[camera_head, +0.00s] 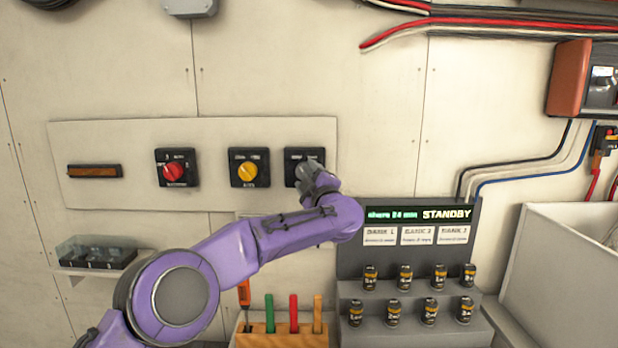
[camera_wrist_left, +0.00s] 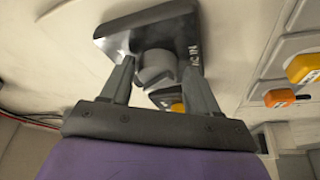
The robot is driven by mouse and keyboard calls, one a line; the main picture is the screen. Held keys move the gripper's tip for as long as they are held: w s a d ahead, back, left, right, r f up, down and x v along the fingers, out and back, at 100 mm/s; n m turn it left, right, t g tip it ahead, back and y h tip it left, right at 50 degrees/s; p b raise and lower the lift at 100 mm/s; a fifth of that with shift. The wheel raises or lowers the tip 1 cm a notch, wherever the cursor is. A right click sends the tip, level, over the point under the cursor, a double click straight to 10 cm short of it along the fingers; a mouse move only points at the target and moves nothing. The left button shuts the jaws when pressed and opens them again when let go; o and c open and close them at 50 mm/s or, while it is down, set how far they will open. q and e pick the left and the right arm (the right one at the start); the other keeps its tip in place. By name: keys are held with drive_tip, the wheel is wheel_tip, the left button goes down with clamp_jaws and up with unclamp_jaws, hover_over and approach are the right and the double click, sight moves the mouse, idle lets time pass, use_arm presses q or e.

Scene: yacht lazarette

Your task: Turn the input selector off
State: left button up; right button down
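The selector at the right end of the wall panel has a dark square plate (camera_head: 292,158) with a label that seems to read "AC IN". My left gripper (camera_head: 308,175) is at this selector and covers much of it in the head view. In the left wrist view the plate (camera_wrist_left: 118,42) and a round grey knob (camera_wrist_left: 155,66) show ahead. The fingers of the left gripper (camera_wrist_left: 160,75) stand apart, one on each side of the knob, with narrow gaps visible. The knob's pointer direction is not clear. My right gripper is not in view.
A yellow selector (camera_head: 249,168) and a red selector (camera_head: 175,168) sit to the left on the same panel (camera_head: 110,135). A grey standby display unit (camera_head: 350,265) with several small black cylinders stands below right. A wooden tool rack (camera_head: 283,339) stands below the arm.

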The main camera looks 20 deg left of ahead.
use_arm(q)
drive_tip(key=shift+o, duration=0.5)
drive_tip(key=shift+s, duration=0.1)
drive_tip(key=b+v, duration=0.5)
drive_tip(key=v, duration=0.5)
drive_tip(key=shift+d, duration=0.2)
drive_tip(key=shift+s, duration=0.1)
